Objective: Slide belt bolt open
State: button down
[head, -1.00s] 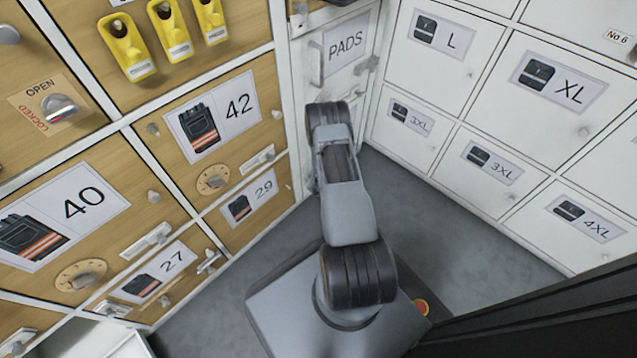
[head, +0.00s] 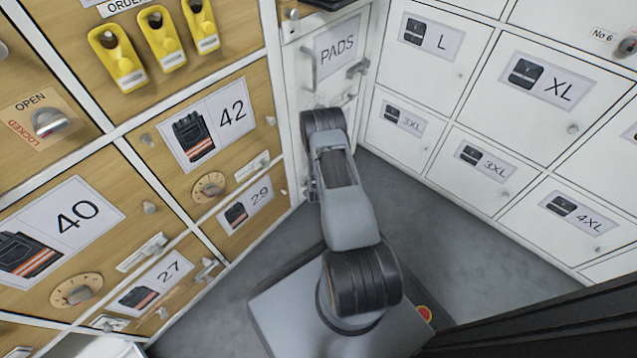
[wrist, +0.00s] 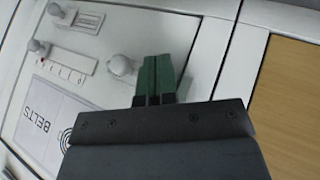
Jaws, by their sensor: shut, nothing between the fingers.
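The belts door (wrist: 20,105) is at the left of the wrist view, with its BELTS label (wrist: 50,112) upside down. A plate with a knob (wrist: 78,17), which looks like a slide bolt, is near the top left. A round knob (wrist: 122,66) is just left of my fingertips, with a small gap showing. My gripper (wrist: 155,62) has green fingers pressed together, empty, in front of a pale panel. I cannot tell its depth from that panel. In the head view my arm hides the gripper, and the BELTS label does not show.
A strip with small marks (wrist: 68,63) is between the bolt plate and the label. A wooden panel (wrist: 285,90) is at the right of the wrist view. In the head view, the PADS door (head: 335,50) has projecting handles, and white lockers (head: 480,165) stand right. Grey floor (head: 450,225) is clear there.

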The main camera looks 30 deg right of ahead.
jog(key=p+v, duration=0.5)
jog(key=v, duration=0.5)
jog(key=shift+s+a, duration=0.3)
jog(key=shift+a, duration=0.15)
jog(key=shift+f, duration=0.1)
